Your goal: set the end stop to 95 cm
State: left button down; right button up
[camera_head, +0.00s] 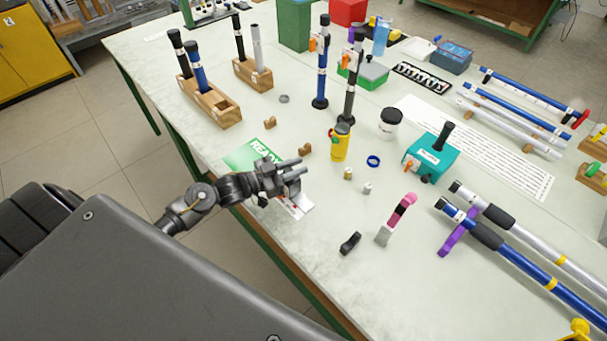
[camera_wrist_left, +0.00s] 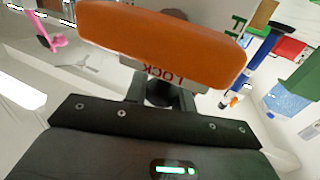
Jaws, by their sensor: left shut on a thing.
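My left gripper (camera_head: 289,176) reaches in from the left above the near table edge, beside the green READY card. In the left wrist view an orange block or handle (camera_wrist_left: 165,42) fills the top, close to my left gripper, with a pale plate marked LOCK (camera_wrist_left: 165,74) under it. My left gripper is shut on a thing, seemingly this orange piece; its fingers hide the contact. In the head view the held thing is mostly hidden. I cannot tell which thing is the end stop, and no 95 cm mark is readable. My right gripper is not in view.
Blue and silver rods lie at right (camera_head: 545,273). A pink-handled tool (camera_head: 401,210) and a black clip (camera_head: 350,243) lie nearer. Wooden rod holders (camera_head: 212,104) are behind.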

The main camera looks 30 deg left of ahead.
pick_arm(q)
jog(key=c, duration=1.2)
grip_release()
jog(key=shift+o, duration=0.2)
jog(key=shift+s+a+f, duration=0.1)
jog(key=shift+s+a, duration=0.1)
jog(key=shift+s, duration=0.15)
jog(key=b+v, duration=0.2)
jog(key=v, duration=0.8)
jog(key=shift+b, duration=0.3)
